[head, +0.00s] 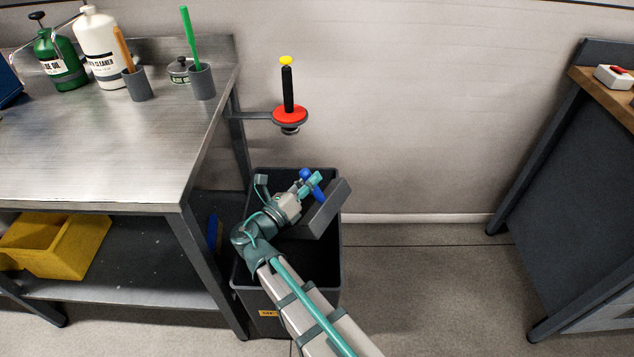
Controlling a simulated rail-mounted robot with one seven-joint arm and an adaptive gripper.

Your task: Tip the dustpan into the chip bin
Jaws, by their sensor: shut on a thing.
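My gripper (313,183) is shut on the blue handle (308,177) of the grey dustpan (323,213). The dustpan is held over the mouth of the dark grey chip bin (334,262) and looks tilted. Whether it touches the rim, I cannot tell. I cannot make out any chips in the pan. My arm crosses the front of the bin and hides part of its opening. The inside of the bin is dark.
A steel bench (110,135) stands left of the bin, with bottles and grey cups on top and a yellow crate (62,245) on its lower shelf. A bracket with a red disc (290,115) juts above the bin. Floor at right is clear up to another bench (575,190).

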